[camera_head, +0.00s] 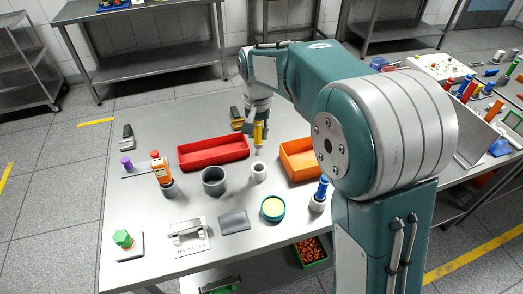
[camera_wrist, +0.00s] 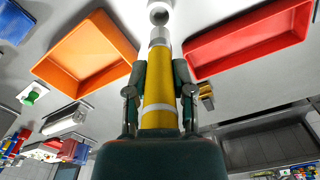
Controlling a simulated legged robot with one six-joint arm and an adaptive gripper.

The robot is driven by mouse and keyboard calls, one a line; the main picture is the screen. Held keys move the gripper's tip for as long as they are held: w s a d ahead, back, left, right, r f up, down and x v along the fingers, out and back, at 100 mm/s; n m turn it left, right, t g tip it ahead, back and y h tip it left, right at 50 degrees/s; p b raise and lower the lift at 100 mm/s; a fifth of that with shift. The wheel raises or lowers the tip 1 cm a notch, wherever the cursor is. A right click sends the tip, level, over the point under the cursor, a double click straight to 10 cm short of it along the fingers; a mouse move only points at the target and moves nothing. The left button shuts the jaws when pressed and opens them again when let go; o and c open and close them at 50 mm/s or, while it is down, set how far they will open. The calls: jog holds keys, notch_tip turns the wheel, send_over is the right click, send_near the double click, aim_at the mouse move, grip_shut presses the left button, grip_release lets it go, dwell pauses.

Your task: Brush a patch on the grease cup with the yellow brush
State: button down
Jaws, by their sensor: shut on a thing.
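My gripper (camera_head: 256,130) is shut on the yellow brush (camera_head: 259,134), which points downward. The wrist view shows the brush's yellow body (camera_wrist: 160,85) with a pale band, between both fingers (camera_wrist: 160,98). Its pale end is just above a small white cup (camera_head: 258,172), which also shows in the wrist view (camera_wrist: 159,12). I cannot tell whether the tip is clear of this cup's rim. A round teal cup with pale yellow content (camera_head: 273,208), which looks like the grease cup, stands on the table in front of the white cup, to its right.
A red tray (camera_head: 213,163) lies left of the brush and an orange tray (camera_head: 290,161) right of it. A grey cup (camera_head: 213,181), a blue-topped item in a holder (camera_head: 319,196) and a flat grey block (camera_head: 233,221) stand nearby.

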jog(key=s+d, duration=0.4)
jog(key=s, duration=0.8)
jog(key=shift+s+a+f, duration=0.1)
jog(key=shift+f, duration=1.7)
jog(key=shift+s+a+f, duration=0.1)
jog(key=shift+f, duration=1.65)
jog(key=shift+f, duration=0.5)
notch_tip(320, 180, up, 7)
dwell(0.6)
